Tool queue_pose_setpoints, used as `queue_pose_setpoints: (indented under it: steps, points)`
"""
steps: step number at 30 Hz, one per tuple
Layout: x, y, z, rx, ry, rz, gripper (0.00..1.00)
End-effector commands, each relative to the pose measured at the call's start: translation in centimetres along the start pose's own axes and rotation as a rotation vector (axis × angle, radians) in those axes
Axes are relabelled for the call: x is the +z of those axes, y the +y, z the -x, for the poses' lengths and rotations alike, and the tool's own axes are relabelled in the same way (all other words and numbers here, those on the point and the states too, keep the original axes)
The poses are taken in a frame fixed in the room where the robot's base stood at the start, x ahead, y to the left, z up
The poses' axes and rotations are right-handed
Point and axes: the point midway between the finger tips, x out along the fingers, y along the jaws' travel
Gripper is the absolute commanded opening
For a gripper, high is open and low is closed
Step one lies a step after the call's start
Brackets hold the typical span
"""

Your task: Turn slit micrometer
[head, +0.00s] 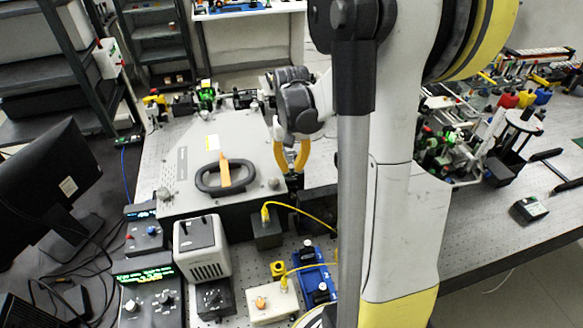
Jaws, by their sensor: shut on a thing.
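The spectrometer (225,140) is a large flat grey box on the perforated bench, with a black handle loop on its lid. My gripper (293,172) has yellow fingers and comes down at the right edge of this box, near its front right corner. The fingers are shut on a small part at the box's side, which appears to be the slit micrometer. The fingers and the small scale hide most of it, so its scale and turn cannot be read.
A dark box (310,212) and a yellow cable (305,215) are close in front of my gripper. A grey instrument (201,250) stands nearer. Crowded optics fill the right bench (470,225), whose front part is mostly clear.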

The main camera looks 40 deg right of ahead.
Motion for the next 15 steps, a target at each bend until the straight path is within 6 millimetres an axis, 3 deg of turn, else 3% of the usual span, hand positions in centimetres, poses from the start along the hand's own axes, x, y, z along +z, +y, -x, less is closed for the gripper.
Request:
queue_pose_setpoints:
  steps: [15]
  points:
    - [-0.02,0.00,0.05,0.000,0.001,-0.123,0.00]
